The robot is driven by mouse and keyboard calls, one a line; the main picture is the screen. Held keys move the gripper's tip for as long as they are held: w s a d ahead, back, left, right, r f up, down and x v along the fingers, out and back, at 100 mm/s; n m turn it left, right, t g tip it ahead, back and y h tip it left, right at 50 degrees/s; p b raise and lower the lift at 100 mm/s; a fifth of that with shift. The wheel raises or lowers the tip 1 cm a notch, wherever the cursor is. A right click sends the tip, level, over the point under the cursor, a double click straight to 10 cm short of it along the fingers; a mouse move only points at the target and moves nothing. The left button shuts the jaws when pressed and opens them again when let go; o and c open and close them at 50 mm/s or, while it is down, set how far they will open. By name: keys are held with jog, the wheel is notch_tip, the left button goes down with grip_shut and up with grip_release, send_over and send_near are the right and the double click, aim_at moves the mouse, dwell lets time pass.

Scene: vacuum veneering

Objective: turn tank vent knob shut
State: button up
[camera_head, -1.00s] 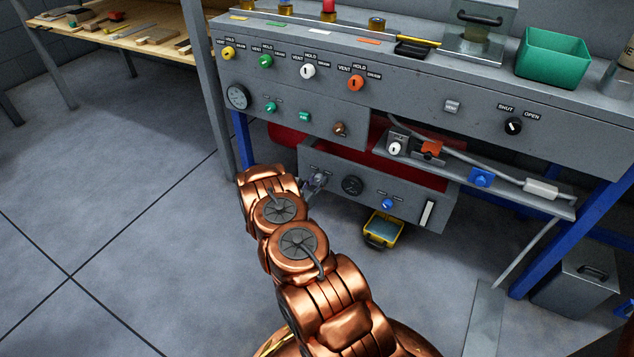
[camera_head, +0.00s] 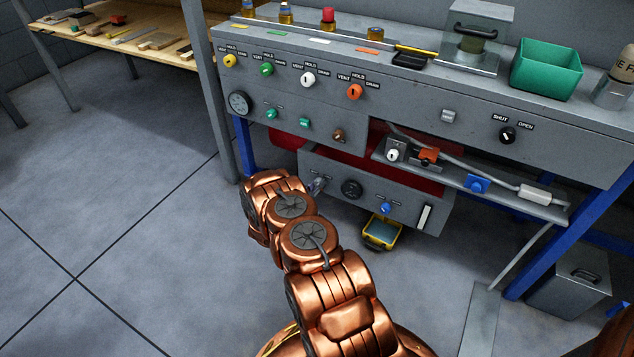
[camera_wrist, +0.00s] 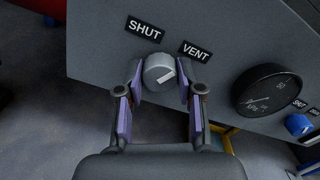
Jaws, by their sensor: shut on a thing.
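The tank vent knob (camera_wrist: 158,72) is a round grey knob on the grey front panel, seen in the wrist view below the labels SHUT (camera_wrist: 144,30) and VENT (camera_wrist: 195,51). Its white pointer mark slants to the right, on the VENT side. My gripper (camera_wrist: 160,84) is shut on the knob, with one purple-padded finger at its left and one at its right. In the head view my gripper (camera_head: 317,187) is small at the left end of the low tank box (camera_head: 405,213), and the knob cannot be made out there.
A dark round gauge (camera_wrist: 267,91) and a blue knob (camera_wrist: 298,124) sit right of my gripper on the same panel. Above is the bench front (camera_head: 425,115) with several coloured knobs. Open floor lies to the left.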

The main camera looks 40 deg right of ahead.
jog(key=n+b, duration=0.9)
jog(key=n, duration=0.5)
jog(key=shift+n, duration=0.4)
jog(key=shift+b, duration=0.3)
jog(key=o, duration=1.2)
jog(key=shift+c, duration=0.2)
jog(key=shift+a, duration=0.1)
jog(key=v, duration=1.1)
jog(key=shift+s+a, duration=0.15)
jog(key=shift+a, duration=0.2)
